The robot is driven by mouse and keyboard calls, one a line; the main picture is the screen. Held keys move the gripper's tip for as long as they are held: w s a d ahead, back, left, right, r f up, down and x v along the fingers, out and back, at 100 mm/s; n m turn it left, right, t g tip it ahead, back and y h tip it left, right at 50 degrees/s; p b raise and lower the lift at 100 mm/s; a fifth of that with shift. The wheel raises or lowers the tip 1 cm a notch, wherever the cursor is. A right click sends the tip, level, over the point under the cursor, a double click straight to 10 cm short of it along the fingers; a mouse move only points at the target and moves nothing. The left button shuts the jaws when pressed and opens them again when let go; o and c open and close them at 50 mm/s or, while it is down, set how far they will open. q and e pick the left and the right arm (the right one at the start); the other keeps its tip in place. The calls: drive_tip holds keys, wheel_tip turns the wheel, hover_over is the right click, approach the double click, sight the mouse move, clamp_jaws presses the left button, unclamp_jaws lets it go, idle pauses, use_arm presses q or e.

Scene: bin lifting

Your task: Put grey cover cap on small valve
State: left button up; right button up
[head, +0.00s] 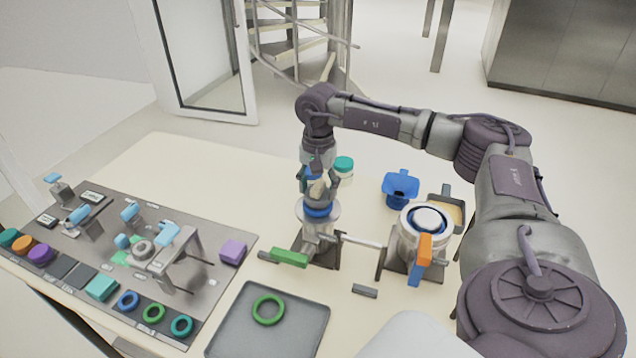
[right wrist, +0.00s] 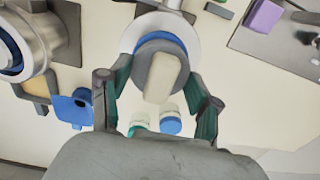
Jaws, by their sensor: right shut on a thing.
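The small valve (head: 321,240) stands upright on the table with a green handle (head: 289,257) and a blue ring at its top flange; the flange also shows in the right wrist view (right wrist: 130,40). The grey cover cap (head: 318,191) has a pale raised grip and is at the valve's top, over the blue ring (right wrist: 180,43). My right gripper (head: 319,186) points down over the valve and is shut on the cap, its fingers on either side of the grip (right wrist: 163,78). I cannot tell whether the cap is fully seated. My left gripper is not in view.
A larger valve (head: 408,253) with an orange and blue handle stands to the right. A blue funnel-like part (head: 400,186) and a teal-lidded jar (head: 343,167) are behind. A grey tray (head: 228,338) with a green ring is in front. A crowded parts board (head: 225,278) lies left.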

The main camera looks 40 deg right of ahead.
sight(318, 185)
drive_tip(key=shift+f, duration=0.2)
idle(0.4)
drive_tip(key=o, duration=1.1)
drive_tip(key=shift+o, duration=0.7)
drive_tip(key=shift+r, duration=0.15)
drive_tip(key=shift+r+p, duration=2.1)
drive_tip(key=shift+r, duration=1)
